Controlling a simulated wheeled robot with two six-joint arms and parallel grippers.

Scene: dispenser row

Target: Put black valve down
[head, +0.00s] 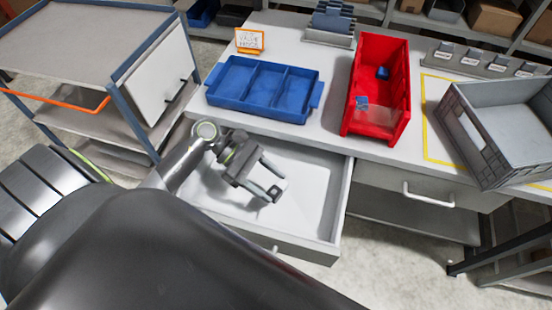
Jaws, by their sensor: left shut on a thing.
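My left gripper (276,189) reaches in from the left and is over the open drawer (318,200) under the worktop. It is shut on a small dark thing with a pale spot, which I take to be the black valve (278,187). The fingers and the small size hide most of its shape. I cannot tell how high it is above the drawer floor. The drawer's light floor looks otherwise empty where it shows. My right gripper is out of view.
A blue tray (213,84) with three compartments, a red bin (347,128) holding small blue things, and a grey crate (468,137) stand on the worktop. An orange-framed sign (249,40) stands behind the tray. A shelved cart (82,40) is at the left.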

